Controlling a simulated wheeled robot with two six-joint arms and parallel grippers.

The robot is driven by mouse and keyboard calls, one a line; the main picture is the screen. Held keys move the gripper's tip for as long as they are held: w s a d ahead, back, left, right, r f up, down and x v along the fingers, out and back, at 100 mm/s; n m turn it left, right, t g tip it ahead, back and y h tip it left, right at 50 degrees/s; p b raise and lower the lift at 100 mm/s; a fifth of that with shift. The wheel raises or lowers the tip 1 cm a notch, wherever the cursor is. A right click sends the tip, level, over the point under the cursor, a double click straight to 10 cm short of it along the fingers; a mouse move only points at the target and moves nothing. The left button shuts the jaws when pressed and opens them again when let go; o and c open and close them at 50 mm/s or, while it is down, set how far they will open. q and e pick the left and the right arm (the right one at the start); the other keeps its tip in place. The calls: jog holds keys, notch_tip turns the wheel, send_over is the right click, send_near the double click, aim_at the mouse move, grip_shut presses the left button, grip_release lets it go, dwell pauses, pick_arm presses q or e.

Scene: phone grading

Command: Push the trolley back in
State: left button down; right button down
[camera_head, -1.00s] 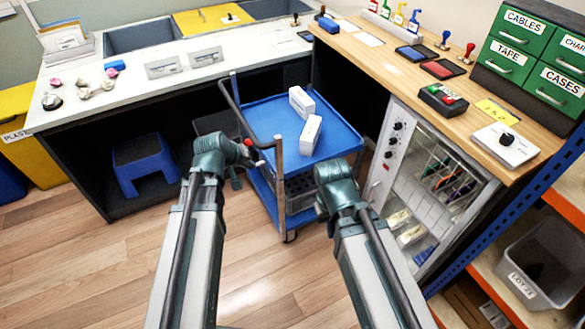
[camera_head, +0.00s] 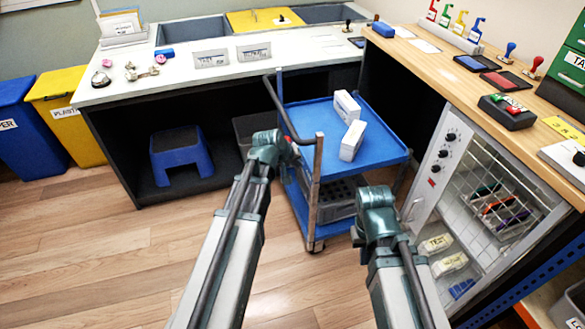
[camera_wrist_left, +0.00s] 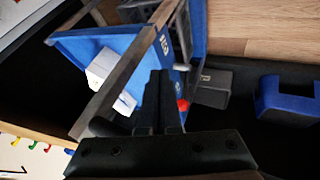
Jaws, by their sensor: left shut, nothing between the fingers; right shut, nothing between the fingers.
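The blue trolley (camera_head: 375,152) stands in the corner gap between the white counter and the wooden bench, partly under them. Two white boxes (camera_head: 349,121) rest on its top shelf, and a dark crate (camera_head: 338,198) sits on its lower shelf. Its dark handle (camera_head: 283,112) is on the left side. My left gripper (camera_head: 286,150) is shut and empty, close by the handle side; contact cannot be told. The left wrist view shows its shut fingers (camera_wrist_left: 160,100) in front of the trolley frame (camera_wrist_left: 122,75). My right gripper (camera_head: 358,238) is shut and empty, in front of the trolley's lower right.
A blue step stool (camera_head: 181,153) stands under the white counter (camera_head: 120,92). The glass-fronted cabinet (camera_head: 440,150) is right of the trolley, under the wooden bench (camera_head: 430,68). Blue and yellow bins (camera_head: 68,118) are at the far left. The wooden floor at the front left is clear.

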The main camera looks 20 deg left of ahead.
pick_arm(q)
jog(key=shift+w+d+r, duration=0.1)
jog(key=shift+w+d, duration=0.45)
jog(key=shift+d, duration=0.3)
jog(key=shift+w+d, duration=0.5)
jog(key=shift+d, duration=0.3)
pick_arm(e)
jog(key=shift+r, duration=0.1)
pick_arm(q)
jog(key=shift+w, duration=0.1)
